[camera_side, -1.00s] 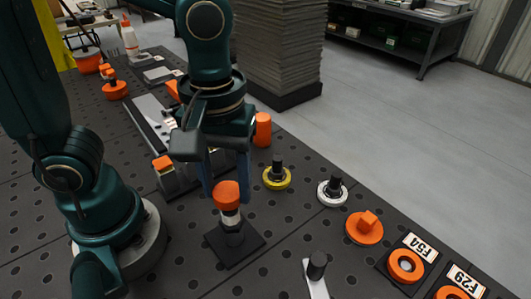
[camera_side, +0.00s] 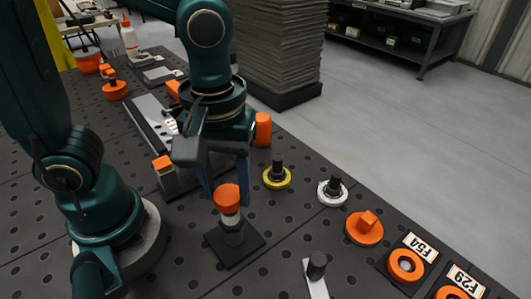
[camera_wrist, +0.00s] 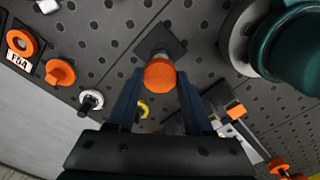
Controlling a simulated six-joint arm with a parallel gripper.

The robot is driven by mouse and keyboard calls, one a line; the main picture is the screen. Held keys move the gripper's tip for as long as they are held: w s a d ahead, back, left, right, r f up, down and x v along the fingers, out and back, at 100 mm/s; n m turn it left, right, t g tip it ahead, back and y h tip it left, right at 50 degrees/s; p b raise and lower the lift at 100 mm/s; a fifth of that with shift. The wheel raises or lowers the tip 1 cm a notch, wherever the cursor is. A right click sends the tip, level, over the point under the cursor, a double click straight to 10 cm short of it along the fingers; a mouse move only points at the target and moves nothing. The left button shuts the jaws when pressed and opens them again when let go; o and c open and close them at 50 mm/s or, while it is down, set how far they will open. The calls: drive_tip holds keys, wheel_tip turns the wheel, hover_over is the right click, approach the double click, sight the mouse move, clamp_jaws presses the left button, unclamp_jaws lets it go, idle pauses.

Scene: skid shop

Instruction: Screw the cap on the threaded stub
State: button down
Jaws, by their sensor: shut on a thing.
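The orange cap (camera_side: 227,198) sits on top of the upright threaded stub (camera_side: 232,224), covering its upper end. The stub stands on a dark square base plate (camera_side: 252,241) on the bench, with a pale band showing just below the cap. My gripper (camera_side: 228,188) points down from above and is shut on the cap, with one blue finger on each side. In the wrist view the cap (camera_wrist: 160,74) lies between the fingertips, with the base plate (camera_wrist: 171,42) behind it. How far the threads are engaged is hidden.
Nearby on the perforated bench (camera_side: 190,265) are a yellow ring part (camera_side: 277,182), a white ring part (camera_side: 331,198) and an orange knob (camera_side: 364,229). A grey lever with a black knob (camera_side: 317,264) is in front. An orange cylinder (camera_side: 263,129) stands behind my gripper.

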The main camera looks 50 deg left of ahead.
drive_tip(key=shift+f, duration=0.95)
idle(0.8)
drive_tip(key=m, duration=0.3)
idle(0.4)
drive_tip(key=shift+m, duration=0.4)
drive_tip(key=m, duration=0.3)
drive_tip(key=shift+m, duration=1)
drive_tip(key=shift+f+m, duration=0.1)
drive_tip(key=shift+m, duration=0.6)
